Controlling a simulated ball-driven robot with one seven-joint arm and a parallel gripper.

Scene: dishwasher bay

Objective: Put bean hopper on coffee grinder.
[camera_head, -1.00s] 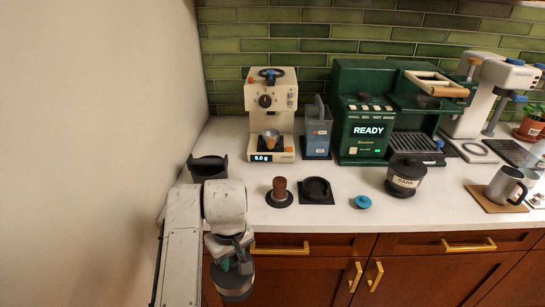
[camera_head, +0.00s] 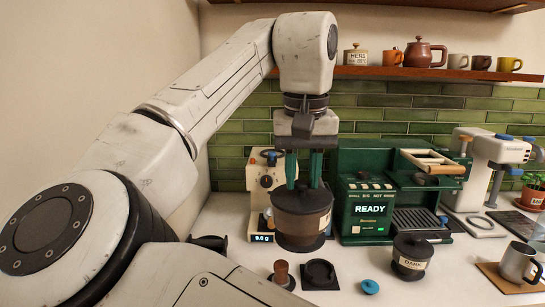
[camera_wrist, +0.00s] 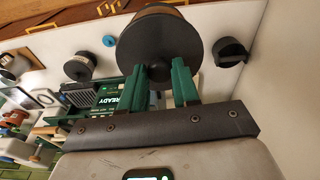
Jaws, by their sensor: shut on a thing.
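The bean hopper (camera_head: 303,218) is a dark, see-through round tub with a lid and a pale label at its side. My gripper (camera_head: 304,183) is shut on its top and holds it upright in the air. The hopper fills the top of the wrist view (camera_wrist: 158,35), between the green fingers (camera_wrist: 160,85). The coffee grinder (camera_head: 264,180) is cream with a dark knob and a lit display. It stands at the back of the counter, behind the hopper in the head view, which hides much of it. I cannot tell the gap between them.
A green espresso machine (camera_head: 366,195) stands right of the grinder. A dark canister labelled DARK (camera_head: 411,257), a tamper (camera_head: 281,273), a black holder (camera_head: 320,275) and a blue lid (camera_head: 370,286) are on the front counter (camera_head: 345,262). A shelf (camera_head: 400,74) with cups is above.

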